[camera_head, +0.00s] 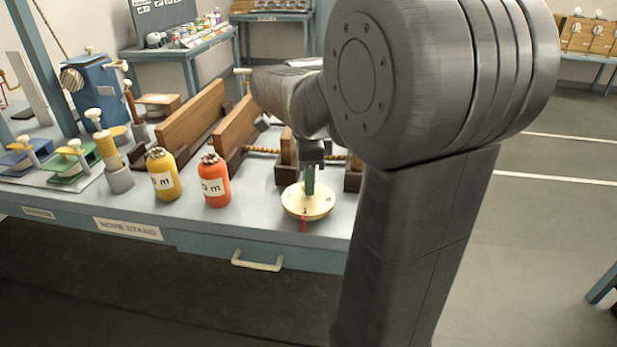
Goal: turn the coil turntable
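The coil turntable appears to be the cream round disc (307,205) near the table's front edge, with dark marks on its top and a red mark at its front. A green upright piece (310,180) stands at its middle. My gripper (312,163) points down right over the green piece, its dark fingers at or around the upper end. The fingers are small and partly merge with the green piece, so I cannot tell whether they hold it. My large grey arm covers the table to the right of the disc.
An orange bottle (214,181) and a yellow bottle (163,174) stand left of the disc. Wooden boards (236,136) and a rope (262,150) lie behind it. Green and blue plates with clamps sit at the far left. A drawer handle (257,263) juts from the table front. Open floor lies right.

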